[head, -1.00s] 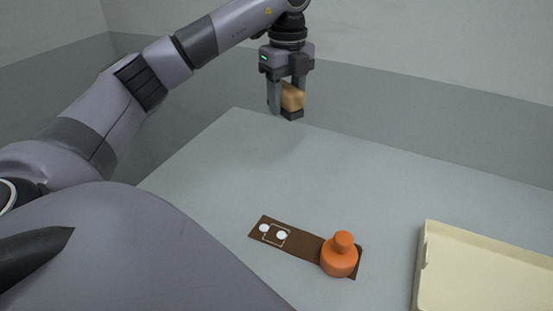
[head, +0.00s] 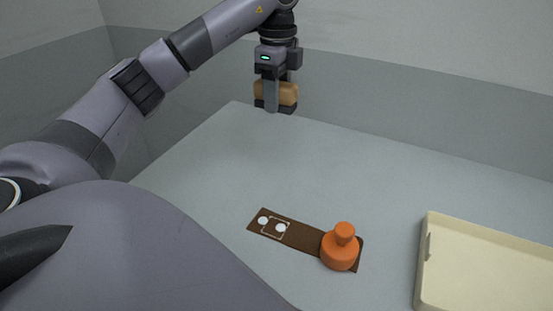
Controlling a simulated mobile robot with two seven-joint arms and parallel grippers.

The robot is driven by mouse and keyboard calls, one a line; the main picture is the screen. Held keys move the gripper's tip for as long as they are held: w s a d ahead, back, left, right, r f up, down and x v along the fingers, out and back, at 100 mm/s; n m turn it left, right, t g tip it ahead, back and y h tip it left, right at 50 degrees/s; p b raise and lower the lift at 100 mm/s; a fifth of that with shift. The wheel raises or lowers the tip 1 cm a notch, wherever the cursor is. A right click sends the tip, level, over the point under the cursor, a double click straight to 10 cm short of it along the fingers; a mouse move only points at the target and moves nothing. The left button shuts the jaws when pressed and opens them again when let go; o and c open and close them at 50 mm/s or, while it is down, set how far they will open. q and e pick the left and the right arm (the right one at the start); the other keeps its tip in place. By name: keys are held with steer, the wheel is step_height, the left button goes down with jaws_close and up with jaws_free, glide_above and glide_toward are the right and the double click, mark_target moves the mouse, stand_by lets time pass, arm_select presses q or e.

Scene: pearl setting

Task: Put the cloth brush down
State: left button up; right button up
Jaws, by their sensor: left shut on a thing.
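The cloth brush (head: 289,94) has a tan wooden body with a dark part along its underside. My left gripper (head: 273,103) is shut on it and holds it near the far left corner of the table. One finger covers part of the brush. I cannot tell how far its underside is from the table top. My right gripper is not in view.
A brown strip (head: 300,237) lies on the grey table (head: 190,180) with two white discs and a white outlined square. An orange knobbed piece (head: 340,250) stands on its right end. A cream tray (head: 425,265) is at the right. The far table area is clear.

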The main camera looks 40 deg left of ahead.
arm_select(q)
steer(key=b, duration=0.1)
glide_above(277, 169)
step_height(277, 169, down, 13)
steer(key=shift+f, duration=0.2)
step_height(277, 169, down, 3)
steer(key=shift+f, duration=0.15)
steer(key=shift+f, duration=0.2)
steer(key=o, duration=1)
steer(key=shift+o, duration=0.2)
